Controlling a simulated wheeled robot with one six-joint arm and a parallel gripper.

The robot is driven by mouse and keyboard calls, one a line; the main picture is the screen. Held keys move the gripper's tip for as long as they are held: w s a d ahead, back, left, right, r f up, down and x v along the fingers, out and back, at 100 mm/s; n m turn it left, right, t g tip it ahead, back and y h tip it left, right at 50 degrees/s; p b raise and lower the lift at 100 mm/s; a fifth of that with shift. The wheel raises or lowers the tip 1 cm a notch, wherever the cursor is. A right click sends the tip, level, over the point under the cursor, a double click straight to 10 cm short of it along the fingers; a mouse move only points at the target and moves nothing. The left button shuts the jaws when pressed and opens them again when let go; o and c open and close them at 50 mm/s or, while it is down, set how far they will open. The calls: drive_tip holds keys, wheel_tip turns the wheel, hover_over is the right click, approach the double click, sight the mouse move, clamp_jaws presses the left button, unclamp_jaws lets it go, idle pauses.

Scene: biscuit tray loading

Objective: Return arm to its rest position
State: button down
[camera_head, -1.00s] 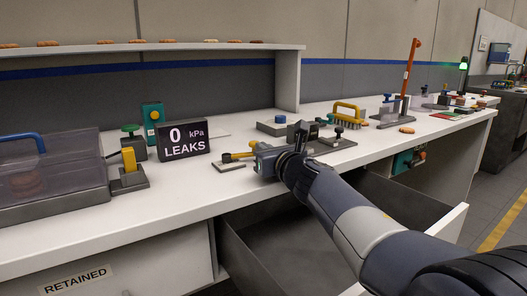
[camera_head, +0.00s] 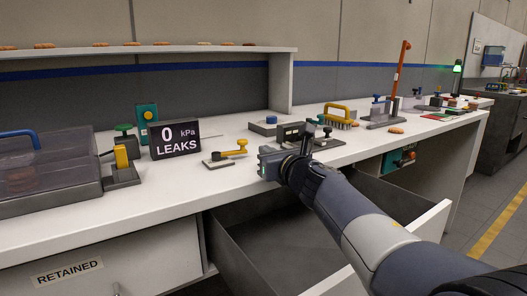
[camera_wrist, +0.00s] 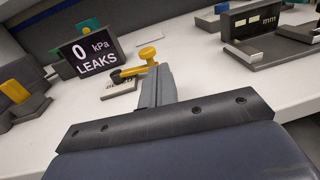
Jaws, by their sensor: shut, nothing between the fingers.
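My arm reaches from the lower right in the head view. My gripper (camera_head: 304,138) is shut and empty at the front of the white bench (camera_head: 185,189), just right of a yellow-handled lever on a small plate (camera_head: 226,154). In the wrist view the shut fingers (camera_wrist: 158,76) point away from me over the bench. The lever (camera_wrist: 137,68) shows just beyond and left of them, its plate partly hidden by the gripper. I cannot tell whether the gripper touches the bench top.
An open drawer (camera_head: 290,245) lies under my arm. A "0 kPa LEAKS" display (camera_head: 174,139) stands left of the lever, beside a clear-lidded box (camera_head: 45,165). Biscuits line the shelf (camera_head: 150,56).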

drive_tip(key=d+v, duration=0.1)
drive_tip(key=v, duration=0.7)
drive_tip(key=shift+w+d+p, duration=0.2)
drive_tip(key=shift+w+p, duration=0.2)
drive_tip(key=shift+w+a, duration=0.1)
